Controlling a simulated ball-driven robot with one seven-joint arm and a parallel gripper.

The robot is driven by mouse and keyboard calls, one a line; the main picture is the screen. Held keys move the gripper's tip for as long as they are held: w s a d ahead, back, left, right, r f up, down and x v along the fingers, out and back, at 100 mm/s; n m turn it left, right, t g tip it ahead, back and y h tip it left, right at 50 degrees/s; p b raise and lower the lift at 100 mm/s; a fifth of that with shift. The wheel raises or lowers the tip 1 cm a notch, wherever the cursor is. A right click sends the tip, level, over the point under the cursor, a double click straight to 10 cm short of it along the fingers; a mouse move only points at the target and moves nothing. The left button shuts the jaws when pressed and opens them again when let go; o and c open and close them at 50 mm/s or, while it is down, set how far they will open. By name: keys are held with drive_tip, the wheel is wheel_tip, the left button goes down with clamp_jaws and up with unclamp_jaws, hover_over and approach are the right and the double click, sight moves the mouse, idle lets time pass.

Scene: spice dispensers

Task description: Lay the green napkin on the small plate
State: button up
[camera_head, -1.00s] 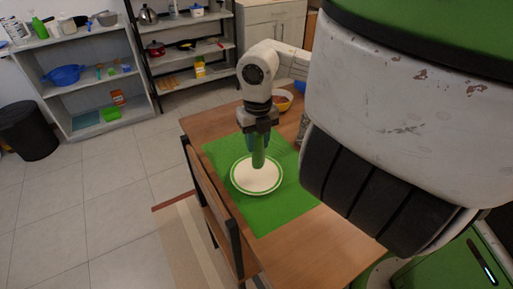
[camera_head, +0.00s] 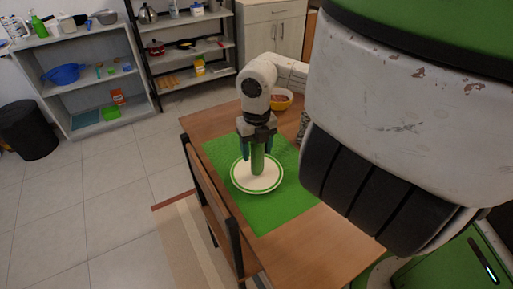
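The green napkin (camera_head: 258,160) is a narrow rolled shape standing upright over the middle of the small plate (camera_head: 258,186). The plate is white with a green ring and lies on a green mat. My gripper (camera_head: 257,155) points straight down above the plate. Its two fingers are spread, one on each side of the napkin, with what looks like a gap on both sides. The napkin's lower end appears to touch the plate. Its top is hidden by the gripper.
The green mat (camera_head: 281,208) covers part of the wooden table (camera_head: 336,240). My arm covers the right of the view.

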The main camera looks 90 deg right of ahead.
wheel_tip(320, 180, up, 12)
drive_tip(key=shift+f, duration=0.1)
drive_tip(key=shift+r, duration=0.3)
idle(0.3)
